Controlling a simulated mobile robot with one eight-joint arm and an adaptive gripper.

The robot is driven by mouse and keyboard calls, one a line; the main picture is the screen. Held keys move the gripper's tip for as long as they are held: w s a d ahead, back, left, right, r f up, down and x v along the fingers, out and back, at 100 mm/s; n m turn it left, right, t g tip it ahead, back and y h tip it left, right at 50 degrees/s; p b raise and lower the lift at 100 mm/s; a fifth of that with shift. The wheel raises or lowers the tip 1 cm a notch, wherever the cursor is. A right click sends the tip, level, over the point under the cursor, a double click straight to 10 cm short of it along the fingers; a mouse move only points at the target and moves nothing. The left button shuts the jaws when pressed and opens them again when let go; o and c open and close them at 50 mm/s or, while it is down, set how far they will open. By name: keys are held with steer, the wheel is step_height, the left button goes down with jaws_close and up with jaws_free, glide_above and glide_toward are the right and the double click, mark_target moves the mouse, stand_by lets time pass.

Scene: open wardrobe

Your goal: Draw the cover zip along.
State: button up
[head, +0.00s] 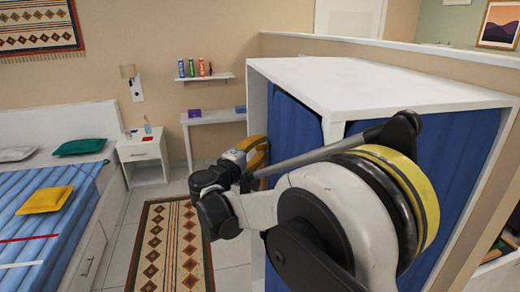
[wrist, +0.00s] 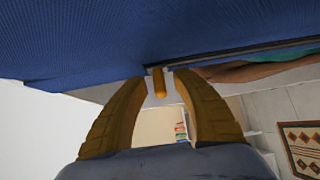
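The wardrobe has a white frame (head: 370,85) and a blue fabric cover (head: 290,125), which fills the top of the wrist view (wrist: 130,40). A thin grey zip line (wrist: 255,47) runs along the cover's lower edge in the wrist view. A small orange zip pull (wrist: 159,84) hangs from the cover between my fingertips. My gripper (wrist: 161,76) has its two yellow-brown fingers apart, one on each side of the pull, with a narrow gap showing on both sides. In the head view my gripper is at the wardrobe's left side, and my arm hides much of the cover.
A bed (head: 45,215) with cushions stands at the left. A white nightstand (head: 143,155), a small desk (head: 215,117) and a wall shelf (head: 205,78) are behind. A patterned rug (head: 170,250) lies on the open floor between bed and wardrobe.

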jaws_close()
